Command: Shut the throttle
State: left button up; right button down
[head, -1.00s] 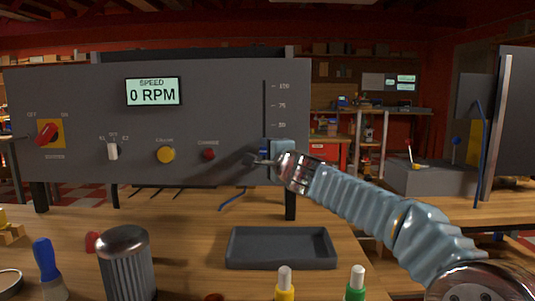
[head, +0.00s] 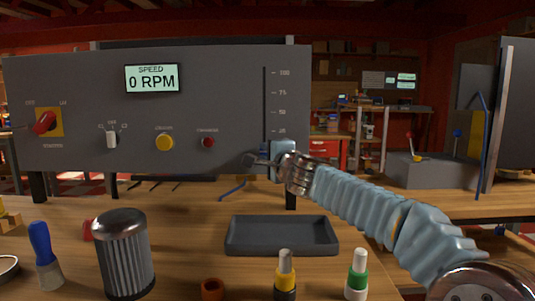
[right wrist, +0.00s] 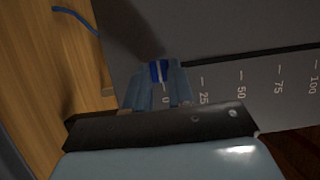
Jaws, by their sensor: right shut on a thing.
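The throttle is a slider in a vertical slot (head: 264,100) at the right of the grey panel (head: 215,100), with a scale marked up to 100. Its blue knob (right wrist: 156,70) sits between the fingers of my right gripper in the right wrist view, level with the 0 mark. My right gripper (head: 262,161) is shut on the knob at the slot's lower end; in the head view the gripper mostly hides the knob. The speed display (head: 152,78) reads 0 RPM. My left gripper is not in view.
The panel also carries a red rotary switch (head: 44,123), a white toggle (head: 111,140), a yellow button (head: 164,142) and a red button (head: 208,142). A dark tray (head: 282,249), a ribbed cylinder (head: 126,260) and marker-like bottles (head: 285,277) stand on the bench below.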

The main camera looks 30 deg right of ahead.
jog(key=shift+f, duration=0.45)
jog(key=c, duration=1)
grip_release()
jog(key=shift+o, duration=0.2)
jog(key=shift+r, duration=0.1)
jog(key=shift+s+r, duration=0.1)
jog(key=shift+s, duration=0.3)
jog(key=s+a+p, duration=0.1)
jog(key=s+a, duration=0.1)
jog(key=s, duration=1.1)
